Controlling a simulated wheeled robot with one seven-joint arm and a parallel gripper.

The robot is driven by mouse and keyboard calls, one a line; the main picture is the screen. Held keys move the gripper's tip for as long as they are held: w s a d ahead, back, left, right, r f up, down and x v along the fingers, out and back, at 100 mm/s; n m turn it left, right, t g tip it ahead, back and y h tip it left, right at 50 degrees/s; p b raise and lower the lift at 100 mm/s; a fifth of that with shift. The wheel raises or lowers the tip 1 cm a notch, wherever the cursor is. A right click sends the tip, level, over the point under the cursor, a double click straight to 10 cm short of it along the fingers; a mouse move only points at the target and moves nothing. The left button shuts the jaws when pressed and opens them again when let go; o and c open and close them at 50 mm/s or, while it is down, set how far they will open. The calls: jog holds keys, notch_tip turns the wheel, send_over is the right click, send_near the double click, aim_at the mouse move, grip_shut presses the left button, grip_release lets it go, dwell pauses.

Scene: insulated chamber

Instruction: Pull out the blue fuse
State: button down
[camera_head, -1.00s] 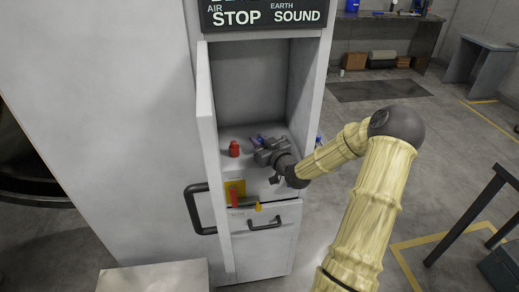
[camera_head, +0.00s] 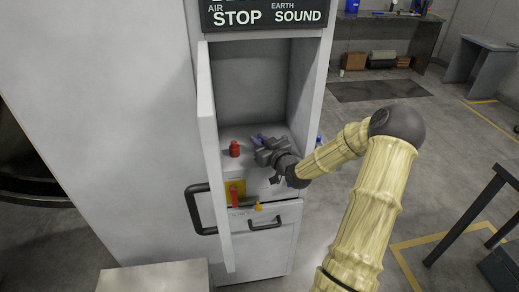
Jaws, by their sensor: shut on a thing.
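My gripper (camera_head: 261,148) reaches from the right into the open cabinet (camera_head: 250,85), low over its inner shelf. It is shut on the blue fuse (camera_head: 259,138), which shows only as a small blue bit at the fingers; the gripper hides most of it. A red fuse (camera_head: 234,149) stands upright on the shelf just left of my gripper, apart from it.
The cabinet door (camera_head: 213,160) stands open on the left, with a dark handle (camera_head: 198,210). A drawer handle (camera_head: 264,225) is below.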

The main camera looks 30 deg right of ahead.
aim_at(260, 139)
jog(key=shift+r, duration=0.3)
dwell(0.7)
jog(key=shift+r+p, duration=1.8)
jog(key=shift+r, duration=0.8)
